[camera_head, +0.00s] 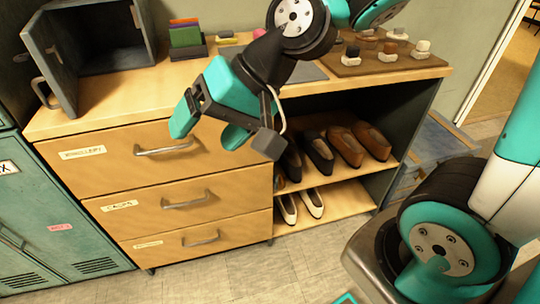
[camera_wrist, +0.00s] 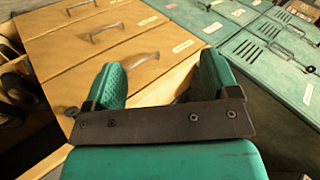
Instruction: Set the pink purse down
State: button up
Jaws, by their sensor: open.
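My gripper (camera_head: 208,128) hangs in front of the wooden cabinet's (camera_head: 100,130) top drawer, its teal fingers spread apart. In the wrist view the two fingers (camera_wrist: 160,80) are apart, with drawer fronts and floor beyond and nothing visible held between them. A small pink thing (camera_head: 259,33) lies on the cabinet top near the back, left of my arm. It is too small to tell whether it is the purse. No other pink purse shows clearly in either view.
An open dark metal box (camera_head: 100,55) and a card holder (camera_head: 187,40) stand on the cabinet top. A brown board (camera_head: 370,62) with small items lies at right. Shoes (camera_head: 345,146) fill the open shelves. Teal lockers (camera_head: 45,215) stand at left. Bare top shows at front left.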

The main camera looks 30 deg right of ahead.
jog(key=s+d+n+g+h, duration=0.3)
jog(key=s+d+n, duration=0.1)
jog(key=s+n, duration=0.3)
jog(key=shift+s+h, duration=0.4)
jog(key=shift+s, duration=0.85)
jog(key=shift+c, duration=0.3)
